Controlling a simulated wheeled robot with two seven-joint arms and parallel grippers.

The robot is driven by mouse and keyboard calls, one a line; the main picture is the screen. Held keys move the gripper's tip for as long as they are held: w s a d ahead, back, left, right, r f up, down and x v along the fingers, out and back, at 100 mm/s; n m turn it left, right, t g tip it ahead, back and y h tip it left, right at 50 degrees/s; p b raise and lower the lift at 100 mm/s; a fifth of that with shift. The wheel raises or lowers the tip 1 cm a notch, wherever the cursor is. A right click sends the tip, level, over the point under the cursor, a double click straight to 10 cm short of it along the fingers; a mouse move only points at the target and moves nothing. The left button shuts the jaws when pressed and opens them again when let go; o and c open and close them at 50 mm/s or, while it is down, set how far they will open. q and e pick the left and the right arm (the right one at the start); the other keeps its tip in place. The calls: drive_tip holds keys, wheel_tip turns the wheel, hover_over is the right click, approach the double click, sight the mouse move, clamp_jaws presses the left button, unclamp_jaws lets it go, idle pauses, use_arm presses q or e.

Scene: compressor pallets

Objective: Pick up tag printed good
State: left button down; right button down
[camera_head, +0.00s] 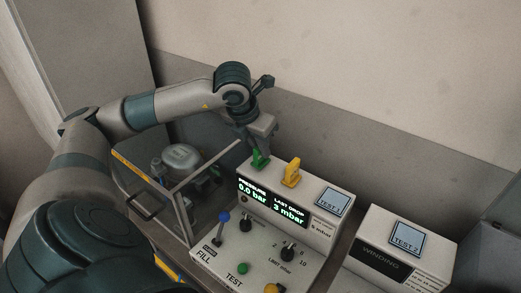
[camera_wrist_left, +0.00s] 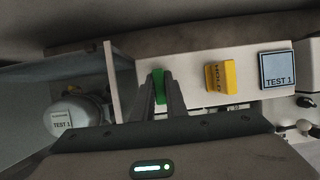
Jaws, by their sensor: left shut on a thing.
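A green tag (camera_head: 260,161) stands at the back left of the top of the pressure tester box (camera_head: 318,222). My left gripper (camera_head: 258,149) comes down over it from above and is shut on it. In the left wrist view the green tag (camera_wrist_left: 158,84) shows between the two dark fingers (camera_wrist_left: 161,98), which hide part of it. Any print on the green tag is hidden. A yellow tag (camera_head: 291,172) stands to its right, apart from the gripper. In the left wrist view the yellow tag (camera_wrist_left: 220,77) reads HOLD. My right gripper is not in view.
A clear-walled enclosure (camera_head: 182,212) with a compressor (camera_head: 182,158) inside stands left of the tester. A TEST 1 card (camera_head: 332,202) lies on the tester's right top. A winding tester (camera_head: 385,257) with a TEST 2 card (camera_head: 406,238) stands further right. The wall is close behind.

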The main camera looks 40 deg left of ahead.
use_arm(q)
drive_tip(key=shift+r+b, duration=0.35)
drive_tip(key=shift+r, duration=0.35)
wheel_tip(320, 180, up, 2)
drive_tip(key=shift+w+d+r+b, duration=0.1)
drive_tip(key=shift+b, duration=0.25)
drive_tip(key=w+d+r+b, duration=0.1)
drive_tip(key=w+d+r, duration=0.3)
drive_tip(key=d, duration=0.6)
drive_tip(key=shift+w+d+r, duration=0.15)
drive_tip(key=shift+d+r, duration=0.15)
drive_tip(key=shift+r, duration=1.05)
drive_tip(key=shift+d, duration=0.15)
